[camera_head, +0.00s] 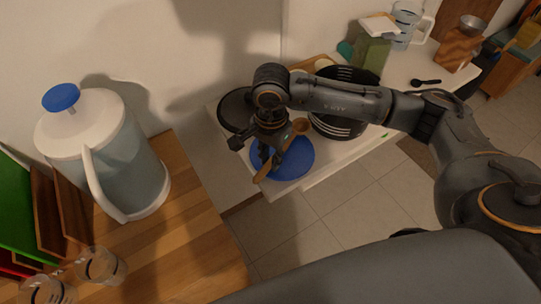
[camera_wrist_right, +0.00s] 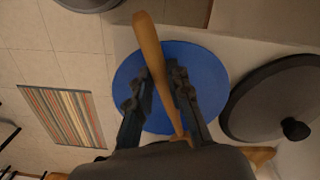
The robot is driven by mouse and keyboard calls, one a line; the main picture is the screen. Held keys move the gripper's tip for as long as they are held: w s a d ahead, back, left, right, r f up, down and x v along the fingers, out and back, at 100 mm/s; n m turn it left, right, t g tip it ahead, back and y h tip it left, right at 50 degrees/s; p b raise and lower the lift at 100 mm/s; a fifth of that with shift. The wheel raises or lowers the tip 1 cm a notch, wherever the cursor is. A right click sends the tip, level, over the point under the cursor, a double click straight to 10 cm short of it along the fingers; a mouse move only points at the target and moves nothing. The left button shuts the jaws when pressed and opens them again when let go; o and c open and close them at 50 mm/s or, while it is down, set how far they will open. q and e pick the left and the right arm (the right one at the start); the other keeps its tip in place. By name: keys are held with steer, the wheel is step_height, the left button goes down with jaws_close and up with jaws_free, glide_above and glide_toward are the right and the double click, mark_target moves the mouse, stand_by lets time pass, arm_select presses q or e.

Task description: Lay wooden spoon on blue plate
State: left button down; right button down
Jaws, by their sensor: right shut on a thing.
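The wooden spoon (camera_head: 294,132) is in my right gripper (camera_head: 269,160), which is shut on it. The spoon runs diagonally over the blue plate (camera_head: 297,161) in the head view. In the right wrist view, the spoon (camera_wrist_right: 150,55) passes between the fingers of my right gripper (camera_wrist_right: 160,92), with the blue plate (camera_wrist_right: 205,75) behind it. I cannot tell whether the spoon touches the plate. The plate lies flat on the white counter near its front edge. My left gripper is not in view.
A black lid (camera_head: 234,108) lies left of the plate, and a black pot (camera_head: 345,120) stands to its right. A wooden counter (camera_head: 185,235) at the left holds a large white pitcher (camera_head: 125,160) and glasses (camera_head: 100,265). A striped mat (camera_wrist_right: 62,115) lies on the tiled floor.

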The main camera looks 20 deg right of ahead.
steer(key=shift+f, duration=0.2)
steer(key=c, duration=1.3)
jaws_free()
steer(key=shift+o, duration=0.2)
steer(key=shift+r, duration=0.1)
steer(key=shift+r, duration=0.1)
steer(key=shift+r, duration=0.2)
step_height(320, 180, up, 12)
steer(key=b, duration=0.1)
steer(key=shift+f+b, duration=0.2)
steer(key=shift+b, duration=0.1)
